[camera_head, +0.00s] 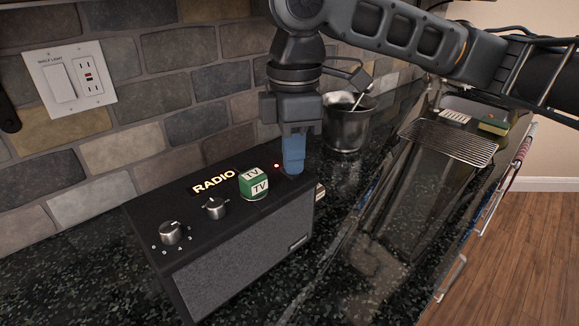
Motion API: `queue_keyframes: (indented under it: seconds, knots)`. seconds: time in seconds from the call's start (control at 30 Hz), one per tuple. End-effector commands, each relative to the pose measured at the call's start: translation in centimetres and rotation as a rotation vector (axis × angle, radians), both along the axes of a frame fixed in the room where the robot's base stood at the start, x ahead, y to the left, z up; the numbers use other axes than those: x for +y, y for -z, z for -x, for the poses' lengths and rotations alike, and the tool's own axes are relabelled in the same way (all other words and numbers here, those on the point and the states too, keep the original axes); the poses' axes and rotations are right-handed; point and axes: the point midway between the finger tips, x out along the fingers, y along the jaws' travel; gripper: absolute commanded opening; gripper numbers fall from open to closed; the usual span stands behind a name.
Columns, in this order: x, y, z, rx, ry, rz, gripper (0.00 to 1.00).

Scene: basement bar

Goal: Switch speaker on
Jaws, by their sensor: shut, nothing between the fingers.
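The speaker is a black box radio (240,245) with a grey cloth front, standing on the dark counter. A yellow "RADIO" label (213,182) is on its top. Two silver knobs are on top, one at the left (170,232) and one nearer the middle (215,207). A small red light (277,166) glows near the right end of the top. My gripper (293,170) points down with its blue fingers shut, at the right end of the radio's top, just right of the red light. Its tips seem to touch the top; whatever lies under them is hidden.
A metal pot (347,122) stands behind to the right. A sink with a wire rack (448,140) is further right. A wall switch plate (70,78) is at upper left.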

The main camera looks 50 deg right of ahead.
Motion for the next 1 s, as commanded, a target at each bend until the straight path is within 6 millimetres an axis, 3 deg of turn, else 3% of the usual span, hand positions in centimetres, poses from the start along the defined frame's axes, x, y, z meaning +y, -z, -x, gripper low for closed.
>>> queue_keyframes:
  seconds: [0.8,1.0]
  knots:
    - [0.0,-6.2,0.0,-0.001,0.000,-0.001,0.00]
    - [0.0,-6.8,0.0,-0.001,0.000,-0.001,0.00]
